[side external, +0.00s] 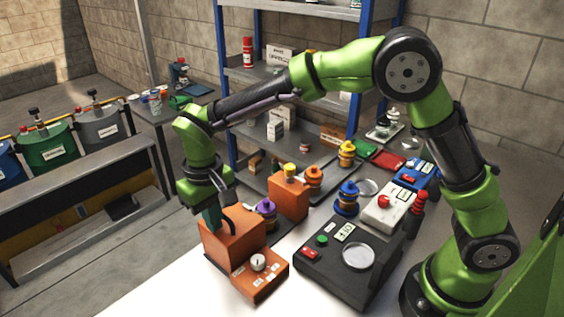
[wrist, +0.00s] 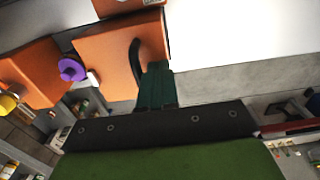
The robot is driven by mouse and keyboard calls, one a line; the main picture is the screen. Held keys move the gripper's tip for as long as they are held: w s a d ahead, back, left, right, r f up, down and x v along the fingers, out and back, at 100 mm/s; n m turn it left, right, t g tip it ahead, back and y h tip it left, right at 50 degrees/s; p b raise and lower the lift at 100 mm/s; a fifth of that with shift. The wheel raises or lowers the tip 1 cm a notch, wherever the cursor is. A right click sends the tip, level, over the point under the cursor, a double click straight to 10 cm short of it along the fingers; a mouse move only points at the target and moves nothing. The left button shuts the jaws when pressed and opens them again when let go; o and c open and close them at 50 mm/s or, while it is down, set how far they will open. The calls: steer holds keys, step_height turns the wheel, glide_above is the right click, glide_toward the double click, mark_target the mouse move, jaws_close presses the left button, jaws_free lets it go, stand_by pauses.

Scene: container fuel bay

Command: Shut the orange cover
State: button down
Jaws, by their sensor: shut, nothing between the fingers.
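The orange cover (side external: 238,238) is a box-shaped orange piece with a black curved handle (side external: 228,223) on its upper face, behind a low orange base with a white knob (side external: 258,262). In the wrist view the cover shows as a broad orange face (wrist: 108,45) with the black handle (wrist: 135,62) on it. My gripper (side external: 213,222) is shut and empty at the cover's left edge. In the wrist view its fingertips (wrist: 158,68) are right beside the handle; I cannot tell whether they touch. The cover's hinge is not visible.
A purple-topped valve (side external: 266,211) and an orange box with a yellow cap (side external: 289,195) stand just behind the cover. A black unit (side external: 335,272) with a round dial stands to the right. The white table (side external: 150,290) is clear at the front left.

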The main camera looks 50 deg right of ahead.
steer(key=d, duration=1.1)
stand_by(1.3)
steer(key=shift+a, duration=0.45)
step_height(320, 180, up, 8)
stand_by(0.8)
steer(key=s+d+r+m+t+y, duration=0.1)
steer(key=s+d+r+m+t, duration=0.1)
steer(key=s, duration=0.7)
steer(key=s+d+r+m+t+y, duration=0.1)
steer(key=s+d+r+m+t, duration=0.1)
steer(key=s+d+t, duration=0.3)
steer(key=s+d+r, duration=0.1)
steer(key=s, duration=0.3)
steer(key=shift+d, duration=0.2)
steer(key=c, duration=1.8)
jaws_free()
